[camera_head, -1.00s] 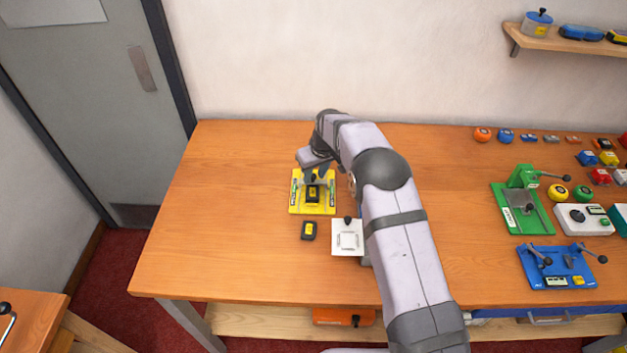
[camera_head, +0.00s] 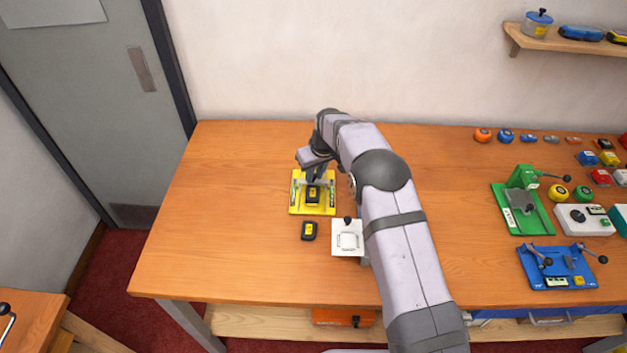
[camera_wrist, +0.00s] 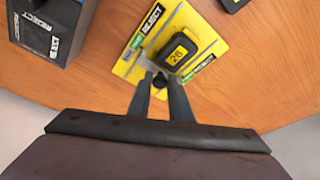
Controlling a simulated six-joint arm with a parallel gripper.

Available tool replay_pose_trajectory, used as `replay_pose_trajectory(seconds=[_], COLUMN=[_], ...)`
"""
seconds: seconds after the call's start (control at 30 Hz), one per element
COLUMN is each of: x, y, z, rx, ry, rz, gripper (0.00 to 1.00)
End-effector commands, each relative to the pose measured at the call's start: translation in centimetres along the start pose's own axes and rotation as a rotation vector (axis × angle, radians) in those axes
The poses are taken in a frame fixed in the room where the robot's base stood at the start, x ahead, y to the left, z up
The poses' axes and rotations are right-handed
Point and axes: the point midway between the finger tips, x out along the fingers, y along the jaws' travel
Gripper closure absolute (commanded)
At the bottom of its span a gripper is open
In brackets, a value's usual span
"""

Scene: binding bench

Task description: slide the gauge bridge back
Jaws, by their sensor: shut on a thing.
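The gauge is a yellow plate (camera_head: 298,207) near the table's left-middle, with rails along its two sides. It also shows in the wrist view (camera_wrist: 188,18). A black block with a yellow label (camera_head: 313,194) sits on the plate; the label reads 26 in the wrist view (camera_wrist: 178,52). The grey gauge bridge (camera_wrist: 147,65) crosses the plate's far end, mostly hidden by my fingers. My gripper (camera_wrist: 160,82) is shut on the bridge's dark knob, on the wall side of the block. In the head view my gripper (camera_head: 317,178) partly hides the bridge.
A second black block (camera_head: 309,230) lies on the table in front of the plate. A box with a white top and black knob (camera_head: 347,240) stands right of it; its dark side is marked REJECT in the wrist view (camera_wrist: 50,30). Green (camera_head: 523,210) and blue (camera_head: 557,268) fixtures stand far right.

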Motion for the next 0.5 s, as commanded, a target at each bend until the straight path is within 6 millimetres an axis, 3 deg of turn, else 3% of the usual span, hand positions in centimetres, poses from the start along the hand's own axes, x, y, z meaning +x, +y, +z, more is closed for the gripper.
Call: replay_pose_trajectory(seconds=[0.5], x=[0.6], y=[1.1], z=[-2.0], rx=[0.0], ry=[0.004], rz=[0.0], gripper=[0.92])
